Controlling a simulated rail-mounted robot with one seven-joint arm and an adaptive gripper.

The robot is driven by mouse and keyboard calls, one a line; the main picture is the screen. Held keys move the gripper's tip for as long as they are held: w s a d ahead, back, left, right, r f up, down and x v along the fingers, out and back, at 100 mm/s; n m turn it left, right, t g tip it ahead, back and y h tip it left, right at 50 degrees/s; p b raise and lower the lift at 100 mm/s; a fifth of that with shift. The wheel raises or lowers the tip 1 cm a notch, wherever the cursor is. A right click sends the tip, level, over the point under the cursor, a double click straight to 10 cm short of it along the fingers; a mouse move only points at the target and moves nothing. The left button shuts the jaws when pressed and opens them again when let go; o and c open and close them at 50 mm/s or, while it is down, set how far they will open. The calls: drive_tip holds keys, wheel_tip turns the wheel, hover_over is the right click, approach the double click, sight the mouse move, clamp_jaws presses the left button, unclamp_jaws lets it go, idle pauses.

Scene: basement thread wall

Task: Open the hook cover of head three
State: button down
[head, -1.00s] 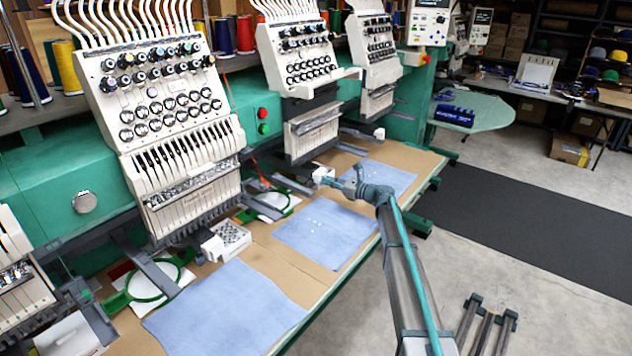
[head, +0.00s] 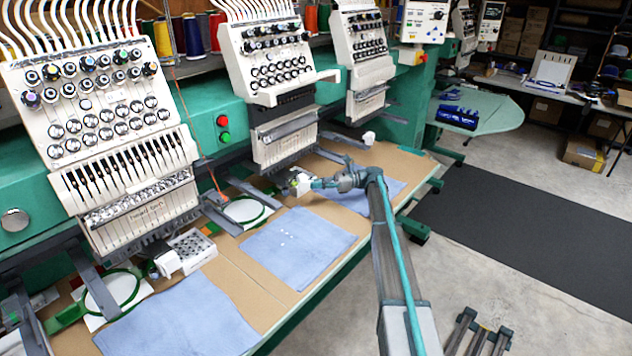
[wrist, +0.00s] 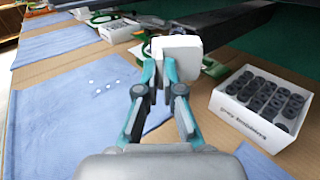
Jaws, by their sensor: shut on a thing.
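The hook cover of head three is a small white block (head: 299,184) low under the middle embroidery head (head: 275,70). In the wrist view the white cover (wrist: 177,52) sits at the tips of the teal fingers and hides part of what lies behind it. My gripper (head: 310,184) reaches it from the right, low over the table edge; it also shows in the wrist view (wrist: 165,72), shut on the cover. The cover appears upright; whether it has swung at all cannot be told.
A white box of dark spools (wrist: 262,108) stands close on the right in the wrist view. Blue cloths (head: 300,243) lie flat on the brown table. A green hoop (head: 245,210) is left of the cover. Open floor (head: 500,240) lies to the right.

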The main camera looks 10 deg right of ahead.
drive_tip(key=shift+w+g, duration=0.15)
drive_tip(key=shift+g, duration=0.15)
drive_tip(key=shift+d, duration=0.1)
drive_tip(key=shift+n, duration=0.3)
drive_tip(key=c, duration=1.3)
unclamp_jaws()
drive_tip(key=d, duration=1.2)
drive_tip(key=shift+w, duration=0.25)
